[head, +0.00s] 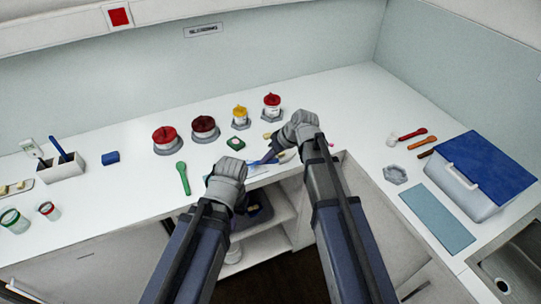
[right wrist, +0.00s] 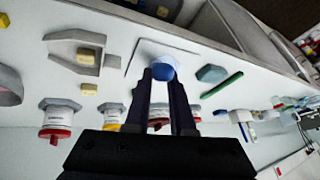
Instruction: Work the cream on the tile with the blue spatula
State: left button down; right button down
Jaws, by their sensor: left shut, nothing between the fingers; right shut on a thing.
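My right gripper (head: 272,153) is over the front part of the counter, fingers pointing down and left. In the right wrist view its dark fingers (right wrist: 163,82) are shut on the blue spatula (right wrist: 161,72), whose rounded blue part shows between the tips. The white tile (right wrist: 143,52) lies beneath it near the counter's front edge. I cannot make out the cream against the white tile. My left gripper (head: 240,168) is shut and empty, left of the right one at the front edge. The arms hide part of the tile in the head view.
Jars with red (head: 164,134) and yellow (head: 240,111) lids stand behind.

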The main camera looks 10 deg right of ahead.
jog(key=shift+s+a, duration=0.95)
jog(key=shift+s, duration=0.15)
jog(key=shift+w, duration=0.1)
jog(key=shift+w+d, duration=1.45)
jog(key=shift+w, duration=0.1)
jog(key=shift+s, duration=0.1)
